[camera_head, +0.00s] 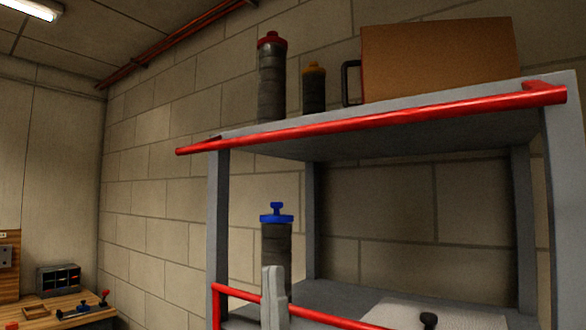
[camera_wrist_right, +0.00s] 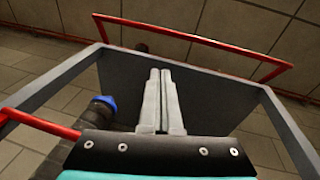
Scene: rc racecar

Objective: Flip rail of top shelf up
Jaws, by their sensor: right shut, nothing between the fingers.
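The shelf unit has a grey top shelf (camera_head: 330,146) with a red rail (camera_head: 370,122) along its front. The rail lies about level with the shelf edge, sloping across the head view. In the right wrist view a red rail (camera_wrist_right: 190,38) shows beyond the grey panel. My right gripper (camera_head: 273,270) is below the top shelf, by the lower red rail (camera_head: 236,293), apart from the top rail. In the right wrist view its fingers (camera_wrist_right: 160,75) are shut together and empty, pointing toward the panel. My left gripper is not in view.
A red-capped canister (camera_head: 272,80), an orange-capped canister (camera_head: 314,90) and a brown box (camera_head: 440,58) stand on the top shelf. A blue-capped canister (camera_head: 276,245) stands below, close to my right gripper. A workbench (camera_head: 60,305) is at lower left.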

